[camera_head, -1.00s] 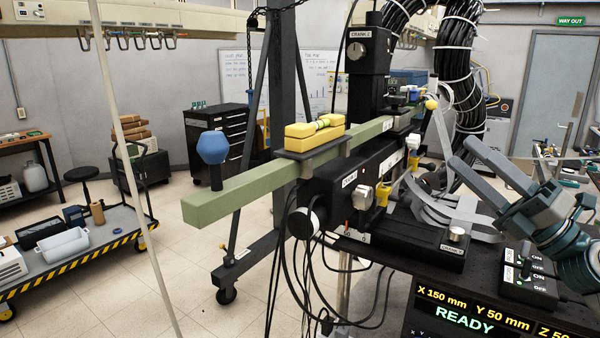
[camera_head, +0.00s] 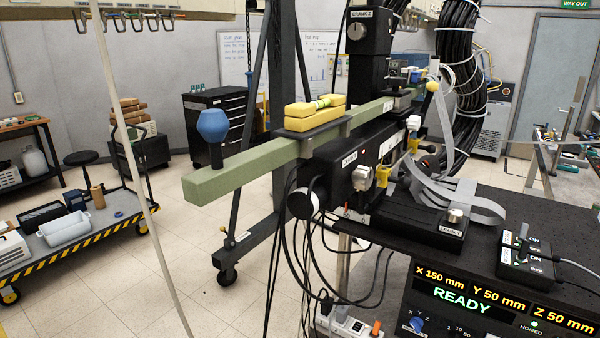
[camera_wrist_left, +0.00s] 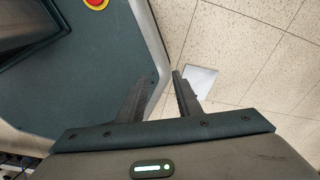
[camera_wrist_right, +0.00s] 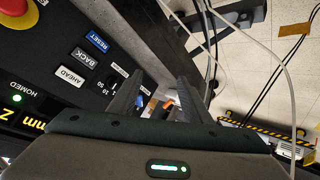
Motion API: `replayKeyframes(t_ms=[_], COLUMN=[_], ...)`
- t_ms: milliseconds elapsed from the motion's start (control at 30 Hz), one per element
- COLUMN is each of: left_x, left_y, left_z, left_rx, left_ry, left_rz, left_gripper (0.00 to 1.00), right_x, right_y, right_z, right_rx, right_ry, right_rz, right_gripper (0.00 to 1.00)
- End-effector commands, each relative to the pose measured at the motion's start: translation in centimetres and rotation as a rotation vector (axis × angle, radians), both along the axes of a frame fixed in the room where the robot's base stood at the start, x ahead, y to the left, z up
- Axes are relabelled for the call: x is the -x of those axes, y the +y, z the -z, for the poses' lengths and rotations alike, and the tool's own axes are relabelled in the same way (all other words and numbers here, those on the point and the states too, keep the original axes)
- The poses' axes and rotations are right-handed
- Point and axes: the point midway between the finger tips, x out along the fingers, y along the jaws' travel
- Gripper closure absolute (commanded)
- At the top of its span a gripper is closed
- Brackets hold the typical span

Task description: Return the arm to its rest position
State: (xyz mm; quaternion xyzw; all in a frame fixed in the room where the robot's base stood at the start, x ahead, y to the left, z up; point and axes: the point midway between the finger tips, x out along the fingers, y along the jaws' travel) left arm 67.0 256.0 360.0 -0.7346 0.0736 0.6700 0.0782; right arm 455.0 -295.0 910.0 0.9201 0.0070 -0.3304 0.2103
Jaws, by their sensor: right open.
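My right gripper (camera_wrist_right: 160,76) shows only in its own wrist view. It is open and empty, with its fingers apart in front of the control panel (camera_wrist_right: 62,65). My left gripper (camera_wrist_left: 164,75) shows only in its own wrist view, its fingers apart by a narrow gap and nothing between them. Neither arm shows in the head view. The display (camera_head: 462,306) reads READY, X 150 mm, Y 50 mm, Z 50 mm.
A black switch box (camera_head: 525,258) stands on the dark bench (camera_head: 490,203) at the right. Cables hang below the stage. A cart (camera_head: 95,235) with a striped edge stands at the left. A red button (camera_wrist_right: 14,6) sits on the panel near my right gripper.

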Motion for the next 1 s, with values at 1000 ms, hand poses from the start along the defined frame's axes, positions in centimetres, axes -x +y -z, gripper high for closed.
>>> replayKeyframes(t_ms=[1000], left_x=[-1.9], left_y=[-0.8], left_z=[1.1], left_rx=[0.013], left_ry=[-0.044], left_rz=[0.002], left_gripper=[0.69], right_x=[17.2], right_y=[7.6], right_z=[16.8], right_rx=[-0.266], right_ry=[0.571], right_rz=[0.105], right_gripper=[0.56])
